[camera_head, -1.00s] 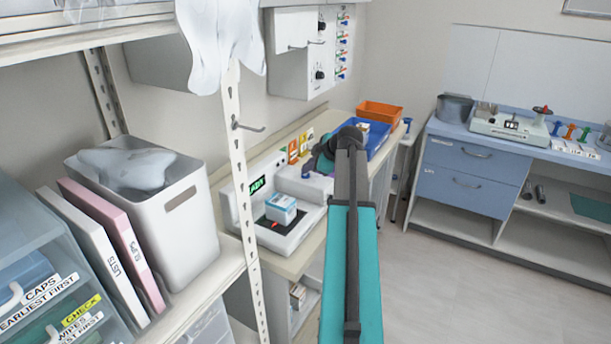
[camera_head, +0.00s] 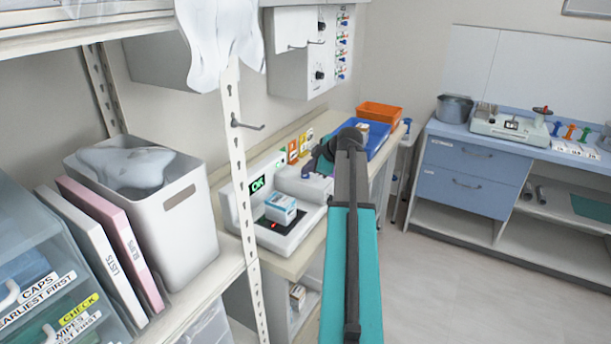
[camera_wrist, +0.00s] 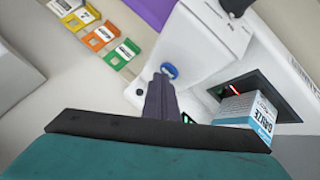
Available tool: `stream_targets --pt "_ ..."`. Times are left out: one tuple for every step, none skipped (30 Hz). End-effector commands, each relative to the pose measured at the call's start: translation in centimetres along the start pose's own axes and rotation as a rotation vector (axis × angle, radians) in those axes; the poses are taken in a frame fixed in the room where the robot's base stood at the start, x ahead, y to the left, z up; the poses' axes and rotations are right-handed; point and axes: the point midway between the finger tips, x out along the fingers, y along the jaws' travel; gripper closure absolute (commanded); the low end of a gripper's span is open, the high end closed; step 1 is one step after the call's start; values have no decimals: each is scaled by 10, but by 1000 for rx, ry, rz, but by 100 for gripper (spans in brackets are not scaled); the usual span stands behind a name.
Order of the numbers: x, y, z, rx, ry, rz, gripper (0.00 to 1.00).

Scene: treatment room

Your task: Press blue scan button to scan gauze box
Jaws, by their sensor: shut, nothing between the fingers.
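The blue scan button (camera_wrist: 169,71) sits on the white scanner (camera_wrist: 195,48), right at the tips of my gripper (camera_wrist: 162,84) in the wrist view. My gripper is shut and empty. I cannot tell whether the fingertips touch the button. In the head view my gripper (camera_head: 314,168) is over the far part of the scanner (camera_head: 284,240) and hides the button. The white and blue gauze box (camera_head: 280,207) rests on the scanner's dark plate beside a red light. It also shows in the wrist view (camera_wrist: 247,113). The scanner's green display (camera_head: 257,185) reads OK.
Coloured labelled cards (camera_wrist: 103,36) lie by the scanner. A blue tray (camera_head: 378,140) and an orange bin (camera_head: 380,112) stand beyond it. A shelf post (camera_head: 238,180) and a white bin (camera_head: 170,225) stand at the near left. The floor at right is clear.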

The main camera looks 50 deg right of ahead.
Motion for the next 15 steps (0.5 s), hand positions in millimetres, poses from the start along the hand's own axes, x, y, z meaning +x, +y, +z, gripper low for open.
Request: stream_targets --pt "0 0 0 0 -1 -1 100" --pt "0 0 0 0 -1 -1 100" --pt "0 0 0 0 -1 -1 100" --pt "0 0 0 0 -1 -1 100" --pt "0 0 0 0 -1 -1 100" --pt "0 0 0 0 -1 -1 100" --pt "0 0 0 0 -1 -1 100" --pt "0 0 0 0 -1 -1 100" --pt "-1 1 -1 0 -1 -1 100" --pt "-2 1 -1 -1 -1 -1 100" --pt "-2 2 -2 -1 -1 -1 100" --pt "-3 2 -2 -1 -1 -1 100" --pt "-4 3 -3 -1 -1 0 100" --pt "-5 4 -4 -1 -1 0 100" --pt "-6 5 -5 -1 -1 0 100"
